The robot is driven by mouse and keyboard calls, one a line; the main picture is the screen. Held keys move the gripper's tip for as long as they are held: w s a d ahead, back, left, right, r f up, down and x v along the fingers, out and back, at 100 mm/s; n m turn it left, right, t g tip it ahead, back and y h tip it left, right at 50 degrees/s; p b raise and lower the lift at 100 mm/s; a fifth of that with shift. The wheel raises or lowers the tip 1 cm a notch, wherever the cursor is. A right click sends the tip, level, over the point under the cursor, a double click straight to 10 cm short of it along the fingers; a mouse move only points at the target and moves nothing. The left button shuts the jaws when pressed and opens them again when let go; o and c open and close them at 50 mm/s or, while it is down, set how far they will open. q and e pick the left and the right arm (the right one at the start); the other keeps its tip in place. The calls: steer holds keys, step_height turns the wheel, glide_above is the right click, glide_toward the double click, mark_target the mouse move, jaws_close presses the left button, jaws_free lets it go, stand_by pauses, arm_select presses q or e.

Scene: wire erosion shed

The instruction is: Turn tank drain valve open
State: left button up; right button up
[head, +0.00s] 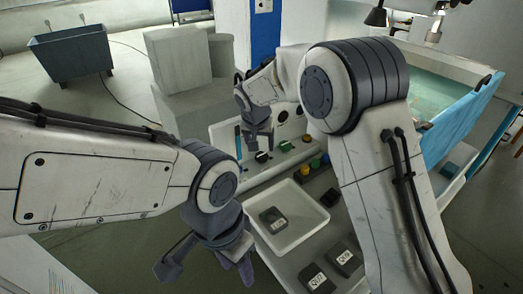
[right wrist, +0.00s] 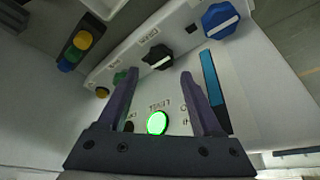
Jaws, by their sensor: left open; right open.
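In the right wrist view, a black knob (right wrist: 157,57) with a white pointer line sits on a white sloping panel, just past my right gripper's fingertips. My left gripper (head: 207,272) is open and empty, away from the panel.
A lit green button (right wrist: 156,122) and a blue gauge strip (right wrist: 211,78) are on the panel near my right fingers. A white tray (head: 312,222) holds a dark labelled block (head: 273,219). A blue-sided water tank (head: 462,123) stands right, a grey wheeled bin (head: 70,56) far left.

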mark_target(262, 155)
steer(key=p+x, duration=0.1)
steer(key=x, duration=0.4)
steer(key=shift+w+f, duration=0.15)
steer(key=shift+f, duration=0.25)
jaws_close()
